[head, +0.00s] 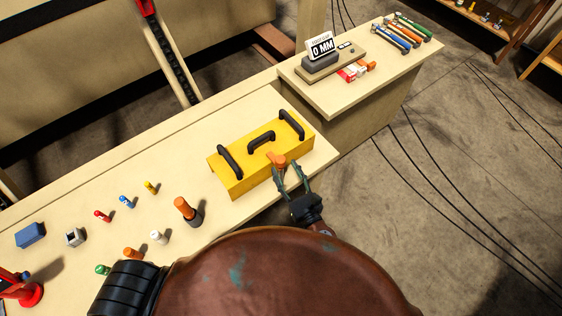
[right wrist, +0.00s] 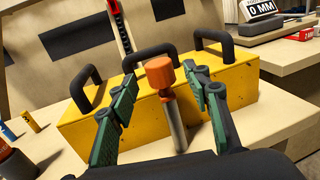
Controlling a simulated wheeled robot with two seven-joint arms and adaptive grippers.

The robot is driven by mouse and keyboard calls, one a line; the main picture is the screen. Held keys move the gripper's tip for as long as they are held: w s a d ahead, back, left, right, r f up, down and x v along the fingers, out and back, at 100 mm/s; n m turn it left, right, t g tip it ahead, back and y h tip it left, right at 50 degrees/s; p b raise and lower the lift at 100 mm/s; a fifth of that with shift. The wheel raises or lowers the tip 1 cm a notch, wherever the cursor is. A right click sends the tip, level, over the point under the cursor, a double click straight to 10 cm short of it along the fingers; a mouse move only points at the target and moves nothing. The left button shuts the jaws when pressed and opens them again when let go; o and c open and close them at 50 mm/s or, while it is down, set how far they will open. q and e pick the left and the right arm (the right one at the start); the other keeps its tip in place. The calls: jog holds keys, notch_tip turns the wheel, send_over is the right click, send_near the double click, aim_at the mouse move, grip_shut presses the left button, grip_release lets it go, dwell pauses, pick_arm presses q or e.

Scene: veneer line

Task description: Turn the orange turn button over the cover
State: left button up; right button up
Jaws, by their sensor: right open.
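The orange turn button (head: 276,159) stands at the front side of the yellow cover (head: 225,175), which has black handles on top. In the right wrist view the button (right wrist: 160,71) is an orange head on a grey upright post (right wrist: 177,125), in front of the cover (right wrist: 85,130). My right gripper (head: 287,172) is open, with its green fingers on either side of the button. In the right wrist view clear gaps show between the fingers and the orange head. My left gripper is not in view.
Left of the cover on the bench stand an orange-topped dark cylinder (head: 184,207), several small coloured pegs and a blue block (head: 30,234). A side table (head: 390,68) at the right holds a gauge reading 0 MM (head: 322,48) and coloured tools.

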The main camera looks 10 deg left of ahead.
jog(key=v, duration=0.7)
jog(key=shift+d, duration=0.1)
